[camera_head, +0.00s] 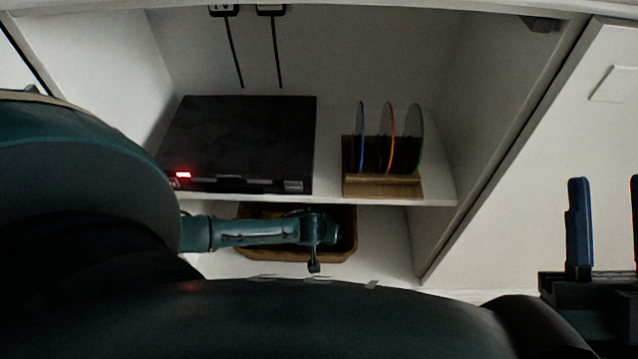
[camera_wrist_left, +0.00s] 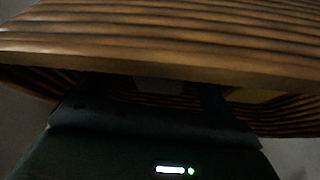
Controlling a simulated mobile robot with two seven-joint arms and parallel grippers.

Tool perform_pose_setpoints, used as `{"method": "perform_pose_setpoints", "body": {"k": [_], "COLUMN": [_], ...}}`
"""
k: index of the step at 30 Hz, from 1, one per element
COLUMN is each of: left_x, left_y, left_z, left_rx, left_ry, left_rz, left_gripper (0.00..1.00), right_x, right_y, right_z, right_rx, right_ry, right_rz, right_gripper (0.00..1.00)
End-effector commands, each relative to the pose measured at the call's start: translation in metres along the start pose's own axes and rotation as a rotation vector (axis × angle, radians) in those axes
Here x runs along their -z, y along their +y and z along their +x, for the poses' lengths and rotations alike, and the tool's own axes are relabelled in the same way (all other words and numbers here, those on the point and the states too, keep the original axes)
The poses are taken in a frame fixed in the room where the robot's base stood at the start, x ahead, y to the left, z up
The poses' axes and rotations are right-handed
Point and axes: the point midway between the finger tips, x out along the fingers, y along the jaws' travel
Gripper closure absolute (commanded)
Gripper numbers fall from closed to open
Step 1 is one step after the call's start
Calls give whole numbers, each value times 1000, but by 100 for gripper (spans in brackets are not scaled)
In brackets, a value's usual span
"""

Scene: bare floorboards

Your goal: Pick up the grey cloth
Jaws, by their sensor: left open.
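A brown ribbed basket (camera_head: 346,245) sits in the lower compartment of a white cabinet. My left arm reaches in from the left, and my left gripper (camera_head: 314,264) is at the front of this basket. In the left wrist view the basket's slatted side (camera_wrist_left: 160,45) fills the upper picture, with the open left gripper (camera_wrist_left: 145,98) dark just below its edge. A small grey patch (camera_wrist_left: 158,85) shows between the fingers; I cannot tell whether it is the grey cloth. No cloth is clear in the head view. My right gripper (camera_head: 607,225) is open and empty at the right.
A black box with a red light (camera_head: 245,140) and a wooden rack (camera_head: 383,186) with several thin upright discs stand on the shelf (camera_head: 330,198) above the basket. A white cabinet door or panel (camera_head: 545,170) is at the right. Lower floor right of the basket is clear.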

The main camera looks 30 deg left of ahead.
Motion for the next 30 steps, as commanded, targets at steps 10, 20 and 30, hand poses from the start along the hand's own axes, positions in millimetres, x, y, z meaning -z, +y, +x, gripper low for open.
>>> {"method": "perform_pose_setpoints", "body": {"k": [10,20,30], "left_x": [1,0,1], "left_y": [0,0,0], "left_z": [0,0,-1], "left_rx": [0,0,0], "left_ry": [1,0,1], "left_rz": [0,0,0], "left_gripper": [22,49,57], "right_x": [0,0,-1], "right_y": [0,0,0], "right_z": [0,0,0], "right_rx": [0,0,0], "right_ry": [0,0,-5], "right_rz": [-1,0,1], "right_gripper": [64,64,64]}}
